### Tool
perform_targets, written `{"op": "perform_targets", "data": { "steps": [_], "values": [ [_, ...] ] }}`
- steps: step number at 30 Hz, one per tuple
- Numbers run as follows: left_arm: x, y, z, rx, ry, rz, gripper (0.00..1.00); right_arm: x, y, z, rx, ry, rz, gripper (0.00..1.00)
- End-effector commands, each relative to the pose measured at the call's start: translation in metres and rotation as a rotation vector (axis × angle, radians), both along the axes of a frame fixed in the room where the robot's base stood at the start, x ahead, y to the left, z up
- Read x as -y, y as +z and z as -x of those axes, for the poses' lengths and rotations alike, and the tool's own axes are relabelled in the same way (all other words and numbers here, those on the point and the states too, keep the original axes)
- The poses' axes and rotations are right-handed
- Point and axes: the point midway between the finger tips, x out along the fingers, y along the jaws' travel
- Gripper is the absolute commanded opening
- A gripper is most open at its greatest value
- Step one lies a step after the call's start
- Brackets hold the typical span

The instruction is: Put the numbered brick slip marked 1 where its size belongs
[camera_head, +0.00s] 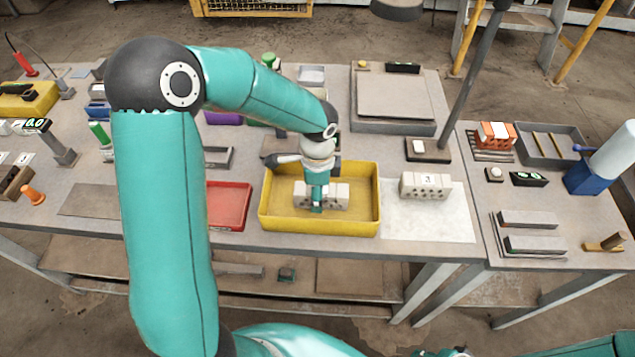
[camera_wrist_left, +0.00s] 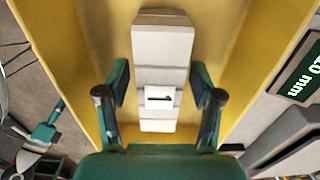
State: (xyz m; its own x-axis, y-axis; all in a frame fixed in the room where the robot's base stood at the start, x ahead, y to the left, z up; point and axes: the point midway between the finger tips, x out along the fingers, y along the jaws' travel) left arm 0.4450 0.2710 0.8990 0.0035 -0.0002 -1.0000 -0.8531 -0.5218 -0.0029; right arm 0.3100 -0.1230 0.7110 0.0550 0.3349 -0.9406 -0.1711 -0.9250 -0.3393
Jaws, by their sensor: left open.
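The pale hollow brick slip marked 1 (camera_wrist_left: 162,45) lies in the yellow tray (camera_head: 371,228); its label reads 1 in the left wrist view. In the head view the slip (camera_head: 336,201) is partly covered by my left gripper (camera_head: 316,205). That gripper points down into the tray. In the left wrist view my left gripper (camera_wrist_left: 161,92) is open, with a finger on each side of the slip and a small gap to each. Another pale holed brick (camera_head: 411,191), with a label that looks like 3, stands on a white sheet (camera_head: 450,224) right of the tray.
The yellow tray's walls surround my left gripper. A red tray (camera_head: 246,216) stands close on its left. A display reading 10 mm (camera_wrist_left: 303,72) shows in the left wrist view. The sheet's front part is clear.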

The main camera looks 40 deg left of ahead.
Motion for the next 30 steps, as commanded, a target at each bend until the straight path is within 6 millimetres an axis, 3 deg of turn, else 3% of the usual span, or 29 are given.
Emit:
{"op": "perform_targets", "data": {
  "steps": [5, 18, 24, 30],
  "values": [
    [-0.001, 0.017, -0.001, 0.005, 0.001, -0.002, 0.66, 0.000, 0.000, 0.000, 0.000, 0.000, 0.000, 0.31],
    [-0.001, 0.101, -0.001, 0.005, 0.001, -0.001, 0.66, 0.000, -0.003, 0.000, 0.000, 0.000, 0.000, 0.31],
    [-0.001, 0.119, 0.000, 0.002, 0.002, 0.000, 0.66, 0.000, -0.003, 0.000, 0.000, 0.000, 0.000, 0.31],
    [-0.001, 0.121, 0.001, 0.000, 0.002, 0.000, 0.66, 0.000, -0.003, 0.000, 0.000, 0.000, 0.000, 0.31]
  ]
}}
